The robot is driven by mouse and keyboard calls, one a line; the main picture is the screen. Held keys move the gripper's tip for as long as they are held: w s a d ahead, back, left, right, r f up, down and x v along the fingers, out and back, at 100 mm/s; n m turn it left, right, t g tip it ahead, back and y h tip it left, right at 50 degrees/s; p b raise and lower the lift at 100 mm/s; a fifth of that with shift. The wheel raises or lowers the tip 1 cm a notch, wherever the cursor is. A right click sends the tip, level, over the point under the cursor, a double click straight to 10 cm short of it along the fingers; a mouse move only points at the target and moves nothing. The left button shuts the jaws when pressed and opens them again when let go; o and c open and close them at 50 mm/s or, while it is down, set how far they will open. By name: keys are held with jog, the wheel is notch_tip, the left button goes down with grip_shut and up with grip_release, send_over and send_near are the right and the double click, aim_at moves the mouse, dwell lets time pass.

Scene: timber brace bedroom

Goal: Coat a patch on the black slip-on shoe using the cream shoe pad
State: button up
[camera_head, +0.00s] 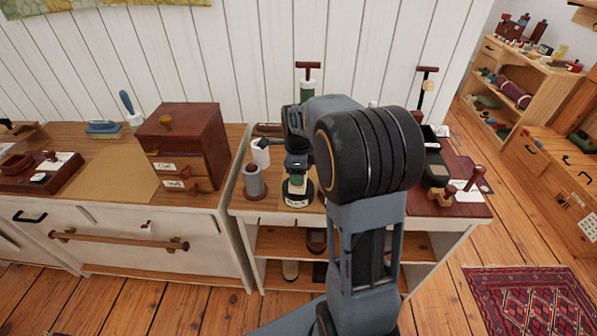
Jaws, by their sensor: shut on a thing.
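My gripper (297,172) points down over the left part of the middle bench. A black object (436,172) at the right of the bench, beyond my arm, may be the black slip-on shoe. My arm hides the middle of the bench.
A grey cylinder (255,182) and a white bottle (261,152) stand close left of my gripper. A red-brown drawer box (190,140) is on the left cabinet. Wooden-handled tools (470,183) stand at the bench's right. A patterned rug (530,310) lies on the floor.

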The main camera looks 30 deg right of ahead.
jog(key=shift+f, duration=0.55)
dwell(1.1)
jog(key=shift+r, duration=0.1)
notch_tip(320, 180, up, 7)
jog(key=p, duration=0.5)
jog(key=shift+p, duration=0.3)
jog(key=shift+s+d, duration=0.1)
dwell(0.6)
